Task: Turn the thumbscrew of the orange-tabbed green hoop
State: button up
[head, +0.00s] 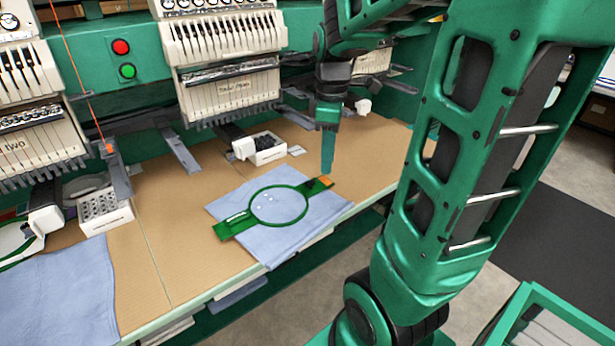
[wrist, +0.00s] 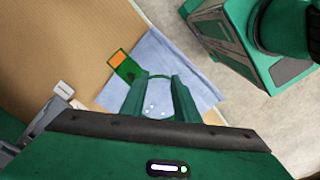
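The green hoop (head: 251,204) lies flat on a folded light blue cloth (head: 283,238) on the tan table. It has a green arm on each side; the right arm ends in an orange tab (head: 324,182). In the wrist view the orange tab (wrist: 118,58) is at upper left. I cannot make out the thumbscrew in either view. My gripper (head: 327,170) points down at the hoop's orange-tabbed end; in the head view I cannot tell its height. In the wrist view its two fingers (wrist: 160,100) stand apart with cloth showing between them, and nothing is held.
Embroidery heads (head: 230,80) hang over the back of the table. White boxes stand on the table, one at the middle (head: 268,157) and one at the left (head: 106,216). Another blue cloth (head: 62,290) lies at front left. The tan surface between the cloths (head: 165,240) is clear.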

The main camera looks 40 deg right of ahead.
aim_at(310, 181)
jog(key=w+d+n, duration=0.2)
jog(key=w+n, duration=0.6)
jog(key=f, duration=1.1)
jog(key=shift+w+a+f, duration=0.15)
jog(key=shift+a+f, duration=0.05)
jog(key=shift+f, duration=0.05)
grip_shut()
